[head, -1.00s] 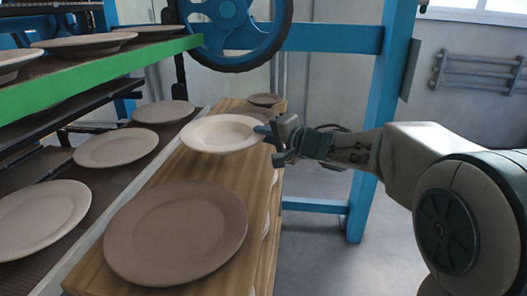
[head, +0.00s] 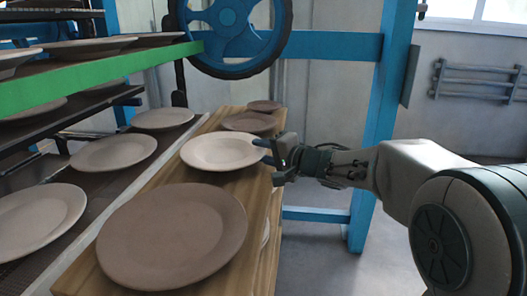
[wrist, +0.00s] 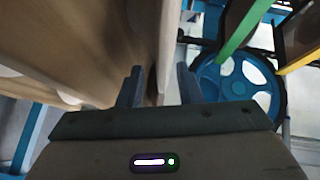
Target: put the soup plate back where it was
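The pale cream soup plate (head: 222,152) appears to lie level on the long wooden board (head: 262,205), between a large brown plate in front and smaller brown plates behind. My gripper (head: 267,152) is at the plate's right edge in the head view, its fingers spread above and below the rim. In the wrist view my gripper's two fingers (wrist: 160,85) stand apart, with a brownish edge running between them. Whether either finger touches the rim cannot be told.
The large brown plate (head: 172,237) is in front; brown plates (head: 249,122) are behind. A rack at left holds several plates (head: 113,152) under a green rail (head: 100,75). A blue wheel (head: 230,30) and blue post (head: 378,120) stand behind. Floor at right is clear.

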